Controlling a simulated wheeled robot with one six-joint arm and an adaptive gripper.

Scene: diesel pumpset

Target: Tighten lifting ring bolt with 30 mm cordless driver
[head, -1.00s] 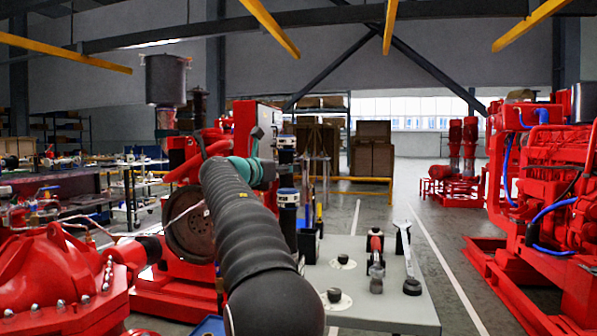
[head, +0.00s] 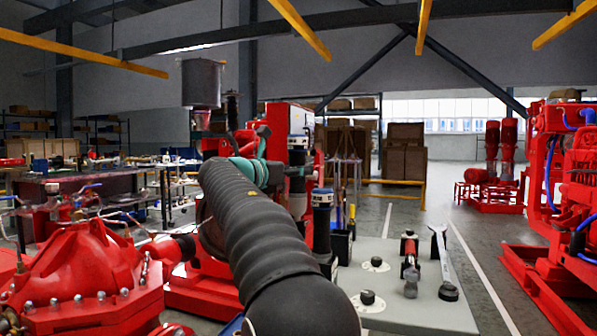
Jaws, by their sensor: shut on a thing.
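My arm's black sleeve runs from the bottom middle to a teal joint. Just beyond it my gripper (head: 297,172), small and partly hidden by my own wrist, is shut on an upright dark cylindrical tool with a pale band, which looks like a cordless driver (head: 298,144). It is held in the air in front of the red pumpset (head: 290,116). A second, similar dark driver (head: 322,215) with a blue and white top stands at the left side of the grey table (head: 425,310). Size markings cannot be read. I cannot make out the lifting ring bolt.
The grey table also carries a red-handled tool (head: 409,262), a wrench-like tool (head: 441,252) and round dark knobs (head: 367,297). A red casing (head: 80,270) fills the lower left. A red engine (head: 570,190) stands at right. Clear floor (head: 480,235) lies beyond the table.

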